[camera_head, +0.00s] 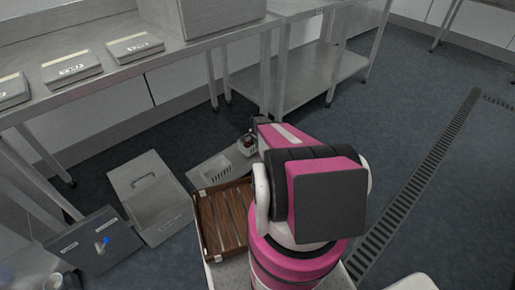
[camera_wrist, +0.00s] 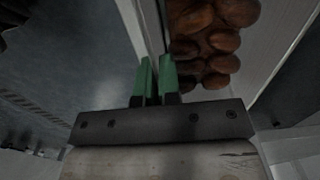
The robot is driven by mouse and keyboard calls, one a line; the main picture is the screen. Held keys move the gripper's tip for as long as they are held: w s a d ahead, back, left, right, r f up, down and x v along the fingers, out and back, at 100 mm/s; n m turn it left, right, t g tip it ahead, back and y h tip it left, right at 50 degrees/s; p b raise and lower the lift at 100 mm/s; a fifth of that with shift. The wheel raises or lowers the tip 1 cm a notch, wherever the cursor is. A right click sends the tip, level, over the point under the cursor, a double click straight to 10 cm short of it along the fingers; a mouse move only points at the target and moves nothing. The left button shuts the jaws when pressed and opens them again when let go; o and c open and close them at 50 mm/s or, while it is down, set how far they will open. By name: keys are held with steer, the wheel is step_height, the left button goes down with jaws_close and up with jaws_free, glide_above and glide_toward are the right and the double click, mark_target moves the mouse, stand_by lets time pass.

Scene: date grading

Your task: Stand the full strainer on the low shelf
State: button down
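Brown dates (camera_wrist: 215,40) fill the full strainer, close up in the wrist view. My gripper (camera_wrist: 155,78) has two green-tipped fingers set close together. A pale thin edge runs up from between them, with dates beside the right finger, so it looks shut on the strainer's edge. Most of the strainer is hidden. In the head view a small container with dark contents (camera_head: 247,144), likely the strainer, shows beside my arm, which hides my gripper there. The low shelf (camera_head: 318,82) is likely the steel lower shelf of the back table. Its middle looks bare.
A brown slatted wooden tray (camera_head: 225,222) lies left of my arm. Table legs border the shelf. The right floor is clear.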

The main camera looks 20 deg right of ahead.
steer(key=shift+f, duration=1.75)
steer(key=shift+f, duration=0.2)
steer(key=c, duration=1.3)
jaws_free()
steer(key=shift+r, duration=0.2)
step_height(320, 180, up, 12)
steer(key=shift+a, duration=0.1)
steer(key=s+a+r+n, duration=0.4)
steer(key=s+a+r, duration=0.1)
steer(key=s+r, duration=0.2)
steer(key=s+a+r+n, duration=0.5)
steer(key=s+a+r, duration=0.1)
steer(key=r, duration=0.3)
steer(key=s+a+r+n, duration=0.4)
steer(key=s+a+r, duration=0.2)
steer(key=s+r, duration=0.2)
steer(key=shift+n, duration=0.3)
